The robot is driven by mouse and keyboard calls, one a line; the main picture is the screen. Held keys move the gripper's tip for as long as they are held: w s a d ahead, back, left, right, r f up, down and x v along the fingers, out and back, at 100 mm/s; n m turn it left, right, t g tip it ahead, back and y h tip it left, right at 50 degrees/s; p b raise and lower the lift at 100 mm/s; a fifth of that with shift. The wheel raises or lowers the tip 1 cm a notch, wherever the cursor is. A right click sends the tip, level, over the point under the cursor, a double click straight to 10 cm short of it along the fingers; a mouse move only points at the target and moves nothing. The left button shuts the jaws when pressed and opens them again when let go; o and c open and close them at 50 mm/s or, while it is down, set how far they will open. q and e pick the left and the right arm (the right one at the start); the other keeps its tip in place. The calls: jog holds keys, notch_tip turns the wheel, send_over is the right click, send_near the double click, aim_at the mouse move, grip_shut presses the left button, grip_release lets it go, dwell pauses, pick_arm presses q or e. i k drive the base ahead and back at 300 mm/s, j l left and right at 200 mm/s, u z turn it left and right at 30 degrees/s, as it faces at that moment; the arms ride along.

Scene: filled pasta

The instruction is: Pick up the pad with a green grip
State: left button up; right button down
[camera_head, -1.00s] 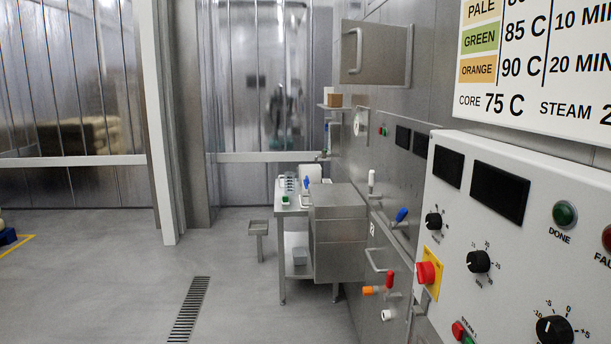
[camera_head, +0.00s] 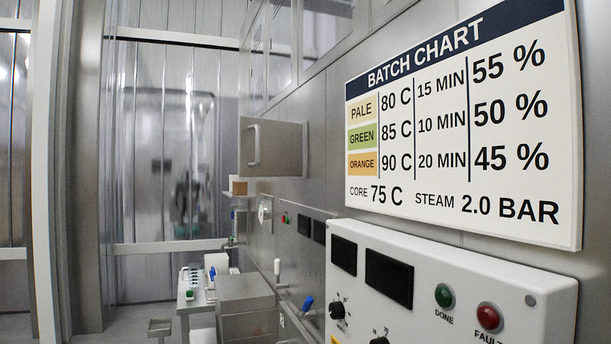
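A small item with green on it (camera_head: 211,294) lies on the far steel table (camera_head: 183,306), left of the steel box. It is too small to tell whether it is the pad with a green grip. Several small white and blue items stand close behind it. Neither of my grippers shows in the head view.
A white control panel (camera_head: 480,290) with dark displays, knobs and lamps fills the lower right. A batch chart (camera_head: 440,190) hangs above it. A steel box (camera_head: 246,292) stands by the wall, with a blue-handled valve (camera_head: 307,305) near it. A small stand (camera_head: 160,327) is left of the table.

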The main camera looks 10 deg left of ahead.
aim_at(189, 296)
jog(key=j+z, duration=0.1)
jog(key=j, duration=0.6)
jog(key=j+z, duration=0.1)
jog(key=j, duration=0.65)
jog(key=k+j+z, duration=0.1)
jog(key=j, duration=0.6)
jog(key=k+j+z, duration=0.1)
jog(key=j, duration=0.6)
